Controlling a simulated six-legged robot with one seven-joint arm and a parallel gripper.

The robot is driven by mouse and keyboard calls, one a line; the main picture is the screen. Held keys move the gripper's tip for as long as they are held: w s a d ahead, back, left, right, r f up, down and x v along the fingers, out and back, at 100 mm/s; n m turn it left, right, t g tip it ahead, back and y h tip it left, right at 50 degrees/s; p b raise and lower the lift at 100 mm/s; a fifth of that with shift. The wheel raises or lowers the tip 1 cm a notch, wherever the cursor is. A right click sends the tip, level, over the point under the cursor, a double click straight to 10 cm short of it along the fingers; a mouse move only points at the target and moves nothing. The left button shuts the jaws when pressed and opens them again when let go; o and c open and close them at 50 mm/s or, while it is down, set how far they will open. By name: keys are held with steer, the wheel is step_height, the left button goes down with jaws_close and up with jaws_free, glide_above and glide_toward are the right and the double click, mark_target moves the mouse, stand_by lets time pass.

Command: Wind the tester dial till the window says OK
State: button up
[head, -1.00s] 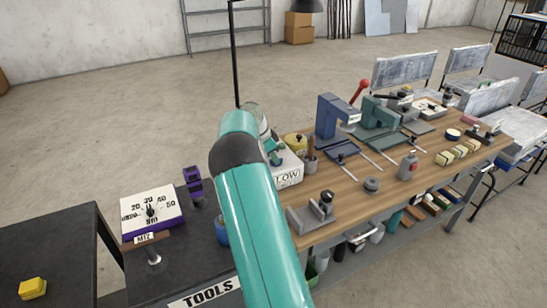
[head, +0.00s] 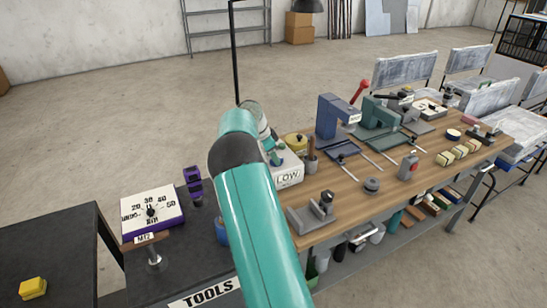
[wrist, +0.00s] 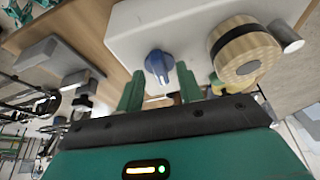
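The tester is a white box (head: 291,172) at the near left end of the wooden bench, partly hidden behind my arm. Its front window (head: 289,178) reads LOW, with the first letter partly cut off. In the wrist view the white box (wrist: 200,18) carries a blue dial (wrist: 158,67) with a pale pointer line. My gripper (wrist: 160,74) is at the dial; its two green fingers stand apart, one on each side of the blue dial, with a visible gap. In the head view my gripper is largely hidden by my arm.
A ribbed pale cylinder with a black band (wrist: 245,50) stands right of the dial. A blue press (head: 335,118), teal press (head: 377,121) and small fixtures crowd the bench (head: 345,190).

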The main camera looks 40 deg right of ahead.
steer(key=v, duration=1.3)
